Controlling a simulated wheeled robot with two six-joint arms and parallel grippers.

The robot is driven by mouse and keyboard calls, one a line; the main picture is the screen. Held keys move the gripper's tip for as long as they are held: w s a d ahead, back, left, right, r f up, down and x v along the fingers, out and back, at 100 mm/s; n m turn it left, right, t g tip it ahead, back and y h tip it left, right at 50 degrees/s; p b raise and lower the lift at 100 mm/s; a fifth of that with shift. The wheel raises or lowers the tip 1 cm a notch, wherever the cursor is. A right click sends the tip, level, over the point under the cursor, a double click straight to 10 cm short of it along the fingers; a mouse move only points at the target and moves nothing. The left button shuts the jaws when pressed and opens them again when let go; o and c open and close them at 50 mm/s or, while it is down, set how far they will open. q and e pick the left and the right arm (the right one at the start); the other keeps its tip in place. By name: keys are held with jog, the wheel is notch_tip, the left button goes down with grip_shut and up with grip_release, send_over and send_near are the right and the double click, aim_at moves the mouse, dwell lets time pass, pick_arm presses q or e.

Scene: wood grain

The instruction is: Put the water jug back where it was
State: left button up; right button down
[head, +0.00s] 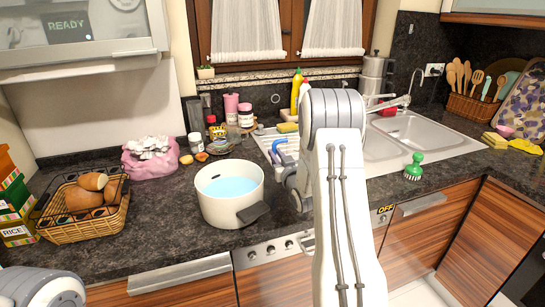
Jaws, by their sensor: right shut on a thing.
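My right arm reaches in from the bottom middle, and its gripper (287,168) is beside the right rim of the white pot, largely hidden by my own wrist. A blue curved piece (279,148) shows at the gripper, apparently part of the water jug; the rest of the jug cannot be made out. The right gripper is shut on it. The white pot (215,208), with blue water (230,187) inside, stands on the dark counter. Only a rounded link of my left arm shows at the bottom left; its gripper is out of view.
A bread basket (88,222) and a pink bag (148,166) stand left of the pot. Bottles and jars line the back. The sink (415,133) and a green brush (413,167) are to the right. Bare counter (160,225) lies between basket and pot.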

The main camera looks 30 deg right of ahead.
jog(key=c, duration=0.8)
grip_release()
jog(key=shift+f, duration=0.1)
jog(key=b+v, duration=0.2)
jog(key=v, duration=1)
